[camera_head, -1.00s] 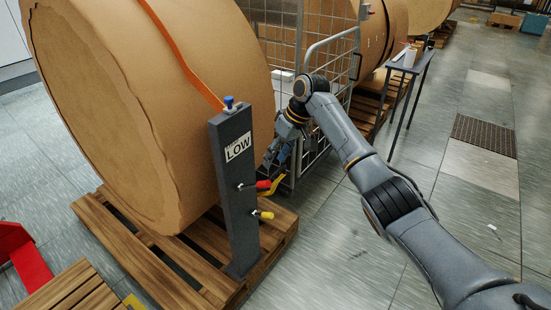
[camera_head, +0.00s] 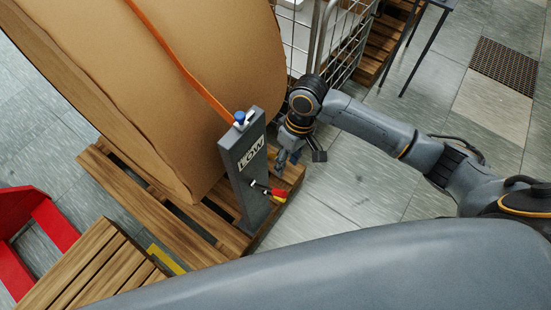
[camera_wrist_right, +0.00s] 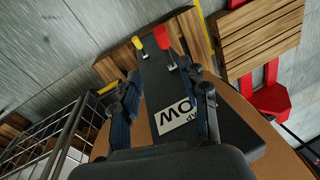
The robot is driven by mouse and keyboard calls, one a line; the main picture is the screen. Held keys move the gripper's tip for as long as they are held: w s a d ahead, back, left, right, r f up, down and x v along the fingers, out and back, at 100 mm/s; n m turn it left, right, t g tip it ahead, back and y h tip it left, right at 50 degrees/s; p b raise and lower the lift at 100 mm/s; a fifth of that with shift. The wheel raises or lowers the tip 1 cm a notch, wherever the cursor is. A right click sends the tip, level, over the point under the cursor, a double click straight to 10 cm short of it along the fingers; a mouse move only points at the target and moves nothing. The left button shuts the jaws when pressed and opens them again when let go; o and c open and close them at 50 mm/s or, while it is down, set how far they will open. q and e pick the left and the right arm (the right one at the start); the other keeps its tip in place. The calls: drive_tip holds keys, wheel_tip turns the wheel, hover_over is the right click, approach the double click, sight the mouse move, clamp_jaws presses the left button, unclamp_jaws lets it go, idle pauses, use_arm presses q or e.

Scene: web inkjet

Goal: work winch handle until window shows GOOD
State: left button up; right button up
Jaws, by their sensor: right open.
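The dark grey winch post (camera_head: 245,170) stands on the pallet beside the big brown roll. Its white window (camera_head: 252,153) reads LOW; in the right wrist view the window (camera_wrist_right: 178,113) is partly covered by a finger. A red handle (camera_head: 280,193) and a yellow handle (camera_head: 278,200) stick out low on the post, nearly overlapping. In the right wrist view the red handle (camera_wrist_right: 164,40) and yellow handle (camera_wrist_right: 138,43) lie beyond the fingertips. My right gripper (camera_head: 288,159) is open and empty, just right of the post and above the handles. My left gripper is out of view.
An orange strap (camera_head: 185,70) runs over the roll (camera_head: 200,120) to the post top, which has a blue knob (camera_head: 240,117). A wire cage (camera_head: 340,50) stands behind. A wooden pallet (camera_head: 85,265) and red metal part (camera_head: 55,225) are lower left.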

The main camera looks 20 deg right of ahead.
hover_over(280, 191)
drive_tip(key=d, duration=0.1)
drive_tip(key=w+d+x, duration=0.1)
drive_tip(key=x, duration=0.4)
drive_tip(key=p+x, duration=0.1)
drive_tip(key=x, duration=0.6)
drive_tip(key=shift+f, duration=0.65)
drive_tip(key=shift+w, duration=0.1)
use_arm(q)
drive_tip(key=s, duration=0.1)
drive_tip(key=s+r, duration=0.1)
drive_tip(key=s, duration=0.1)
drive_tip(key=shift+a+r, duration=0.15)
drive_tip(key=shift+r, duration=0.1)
use_arm(e)
clamp_jaws()
